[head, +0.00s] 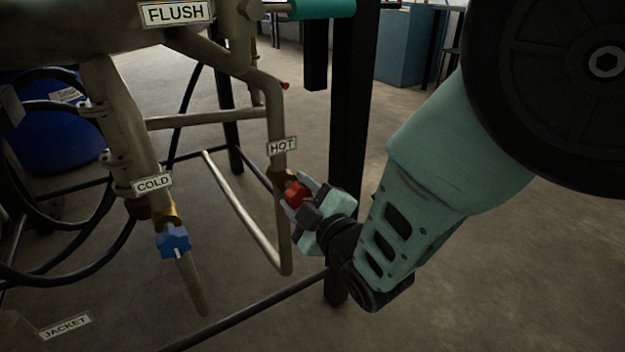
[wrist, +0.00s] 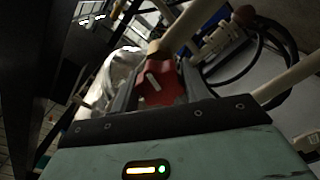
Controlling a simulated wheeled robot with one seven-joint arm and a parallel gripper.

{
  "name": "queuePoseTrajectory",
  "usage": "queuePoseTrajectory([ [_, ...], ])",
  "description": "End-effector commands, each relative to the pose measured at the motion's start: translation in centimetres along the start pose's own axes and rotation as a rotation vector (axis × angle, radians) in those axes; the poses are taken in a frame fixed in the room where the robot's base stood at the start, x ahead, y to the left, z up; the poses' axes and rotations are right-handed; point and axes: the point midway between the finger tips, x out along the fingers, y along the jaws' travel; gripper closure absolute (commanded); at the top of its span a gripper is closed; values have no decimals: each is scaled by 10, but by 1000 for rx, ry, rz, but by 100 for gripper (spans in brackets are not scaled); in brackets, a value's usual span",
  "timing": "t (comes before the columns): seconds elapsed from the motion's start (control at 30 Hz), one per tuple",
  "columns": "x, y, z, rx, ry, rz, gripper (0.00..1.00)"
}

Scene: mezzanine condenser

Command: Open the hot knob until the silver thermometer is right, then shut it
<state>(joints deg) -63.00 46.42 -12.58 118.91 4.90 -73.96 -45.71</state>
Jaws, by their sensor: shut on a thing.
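The red hot knob (head: 297,194) sits on a brass valve on the thin pipe under the HOT label (head: 282,147). My gripper (head: 299,197) is shut on the red knob, with one finger on each side. In the wrist view the red knob (wrist: 160,84) lies between the fingers, and a pale pointer mark shows on its face. The silver thermometer cannot be made out in either view.
A blue knob (head: 173,241) sits under the COLD label (head: 153,184) to the left. FLUSH (head: 176,12) and JACKET (head: 65,326) labels mark other pipes. A black post (head: 350,130) stands close behind my gripper. Open floor (head: 480,270) lies to the right.

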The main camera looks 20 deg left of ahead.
Motion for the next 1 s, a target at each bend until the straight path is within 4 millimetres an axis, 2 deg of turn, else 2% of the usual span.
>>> queuePoseTrajectory([
  [0.5,0,0,-1,-463,1,-2,77],
  [0.7,0,0,-1,-584,1,-2,77],
  [1.0,0,-1,-1,-677,2,-2,77],
])
